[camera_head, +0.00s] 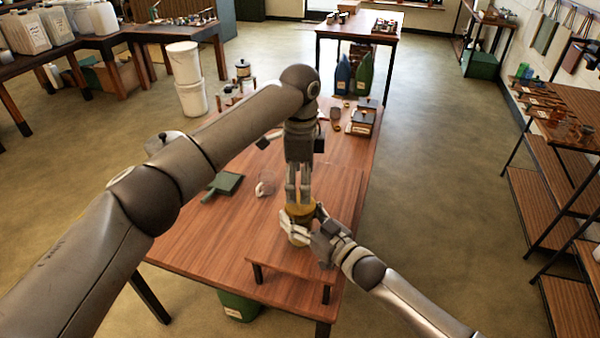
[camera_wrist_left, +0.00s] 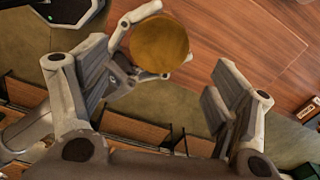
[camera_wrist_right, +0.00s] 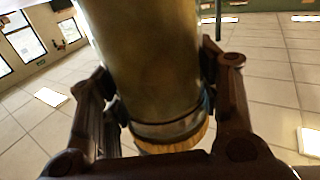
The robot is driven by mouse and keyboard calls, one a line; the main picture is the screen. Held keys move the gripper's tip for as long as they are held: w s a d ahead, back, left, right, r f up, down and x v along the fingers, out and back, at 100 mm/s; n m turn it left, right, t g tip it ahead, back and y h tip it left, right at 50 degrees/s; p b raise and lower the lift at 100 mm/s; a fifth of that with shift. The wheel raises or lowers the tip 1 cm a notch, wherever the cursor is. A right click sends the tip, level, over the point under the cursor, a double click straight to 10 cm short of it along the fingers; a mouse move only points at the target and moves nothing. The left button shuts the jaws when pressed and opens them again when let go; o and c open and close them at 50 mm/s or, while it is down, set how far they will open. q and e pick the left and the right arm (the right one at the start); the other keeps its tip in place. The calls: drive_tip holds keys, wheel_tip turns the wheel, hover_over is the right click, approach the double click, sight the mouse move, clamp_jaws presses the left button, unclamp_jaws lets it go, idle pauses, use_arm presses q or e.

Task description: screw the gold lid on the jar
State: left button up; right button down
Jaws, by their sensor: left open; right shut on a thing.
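The jar (camera_wrist_right: 145,60) is a tan cylinder in the right wrist view, with a glassy band near its mouth. The gold lid (camera_wrist_left: 159,43) shows as a round disc from above in the left wrist view. It sits at the jar's mouth; its ridged edge shows in the right wrist view (camera_wrist_right: 172,146). I cannot tell how far it is threaded. My right gripper (camera_wrist_right: 160,100) is shut around the jar, just below the lid. My left gripper (camera_head: 298,192) points down above the lid; its fingers are apart and empty in the left wrist view (camera_wrist_left: 165,95).
The jar is over a low wooden stand (camera_head: 290,265) on the wooden table (camera_head: 195,235). A green dustpan-like thing (camera_head: 224,184) and a clear glass vessel (camera_head: 265,186) lie to the left. Small containers crowd the table's far end.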

use_arm(q)
drive_tip(key=n, duration=0.5)
drive_tip(key=shift+r, duration=0.15)
drive_tip(key=n, duration=0.3)
drive_tip(key=shift+r, duration=0.1)
drive_tip(key=n, duration=0.3)
drive_tip(key=shift+n, duration=0.4)
drive_tip(key=n, duration=0.5)
drive_tip(key=shift+r, duration=0.2)
drive_tip(key=n, duration=0.3)
drive_tip(key=shift+r, duration=0.1)
drive_tip(key=n, duration=0.5)
drive_tip(key=shift+r, duration=0.15)
drive_tip(key=n, duration=0.5)
drive_tip(key=shift+r, duration=0.1)
drive_tip(key=n, duration=0.3)
drive_tip(key=shift+r, duration=0.1)
